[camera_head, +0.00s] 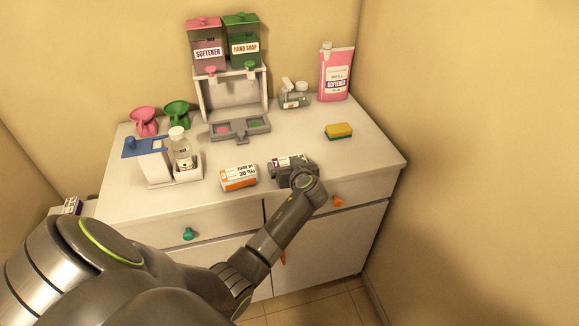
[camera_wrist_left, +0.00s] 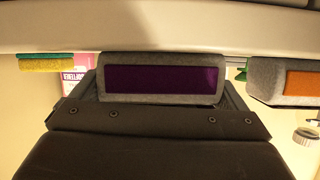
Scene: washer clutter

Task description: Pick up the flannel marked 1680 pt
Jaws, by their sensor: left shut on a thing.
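A rolled grey flannel with a white and purple label (camera_head: 287,162) is on the counter's front right part. Its number is too small to read. My left gripper (camera_head: 294,177) reaches over the counter and is shut on this flannel, hiding part of it. In the left wrist view the flannel shows its grey side with a dark purple patch (camera_wrist_left: 162,79) between the dark gripper parts. A second flannel with a white and orange label (camera_head: 238,178) lies to the left, apart from the gripper; it also shows in the left wrist view (camera_wrist_left: 285,82). My right gripper is not in view.
A yellow-green sponge (camera_head: 339,131) lies to the right behind the gripper. A pink softener pouch (camera_head: 336,74) stands at the back right. A dispenser stand (camera_head: 232,95), funnels (camera_head: 144,121) and a bottle in a caddy (camera_head: 182,150) occupy the back and left. The counter's front right is clear.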

